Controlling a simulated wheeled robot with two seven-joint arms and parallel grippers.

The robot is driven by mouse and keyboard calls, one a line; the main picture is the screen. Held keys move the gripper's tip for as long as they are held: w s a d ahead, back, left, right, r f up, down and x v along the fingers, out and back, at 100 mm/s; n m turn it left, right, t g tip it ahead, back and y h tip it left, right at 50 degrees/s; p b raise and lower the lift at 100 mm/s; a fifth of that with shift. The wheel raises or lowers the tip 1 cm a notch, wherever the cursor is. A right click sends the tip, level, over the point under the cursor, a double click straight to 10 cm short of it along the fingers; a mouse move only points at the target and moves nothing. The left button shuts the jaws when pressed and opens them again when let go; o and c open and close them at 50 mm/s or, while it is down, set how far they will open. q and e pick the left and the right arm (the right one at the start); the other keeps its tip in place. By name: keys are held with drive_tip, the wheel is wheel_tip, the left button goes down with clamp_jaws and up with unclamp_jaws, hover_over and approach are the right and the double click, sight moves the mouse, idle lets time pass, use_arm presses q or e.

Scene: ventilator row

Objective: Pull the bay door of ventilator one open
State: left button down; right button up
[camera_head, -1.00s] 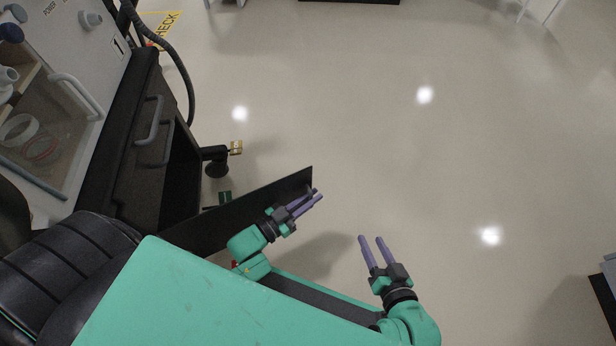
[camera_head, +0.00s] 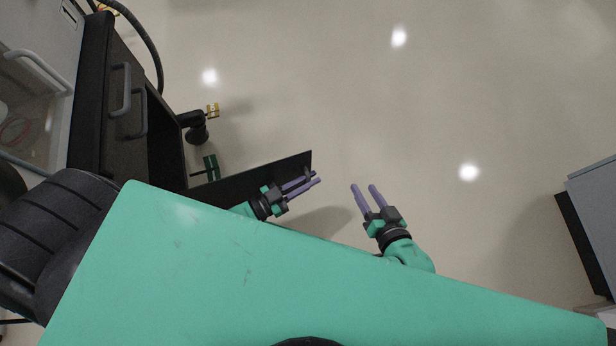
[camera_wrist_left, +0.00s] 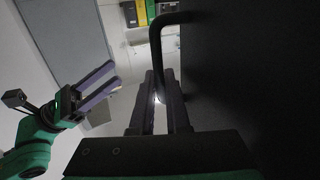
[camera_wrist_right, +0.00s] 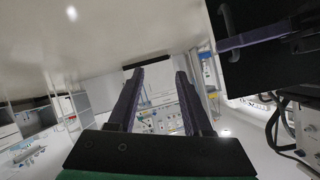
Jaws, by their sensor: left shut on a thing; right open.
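The bay door (camera_head: 250,180) of ventilator one is a dark panel standing wide open, sticking out from the black cabinet at about a right angle. My left gripper (camera_head: 314,178) is at its outer end. In the left wrist view its fingers are shut around the dark bar handle (camera_wrist_left: 156,50), beside the dark door face (camera_wrist_left: 250,70). The right wrist view also shows the door (camera_wrist_right: 265,15). My right gripper (camera_head: 363,188) is open and empty, to the right of the left one and clear of the door. The open bay (camera_head: 165,150) is dark inside; its contents are hidden.
The ventilator cabinet (camera_head: 92,90) has grey drawer handles (camera_head: 121,90). A caster with a yellow pedal (camera_head: 212,111) and a green pedal (camera_head: 210,167) stick out low beside the bay. A grey unit (camera_head: 597,205) stands at far right. The middle floor is clear.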

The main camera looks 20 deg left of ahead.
use_arm(q)
drive_tip(key=c, duration=1.2)
unclamp_jaws()
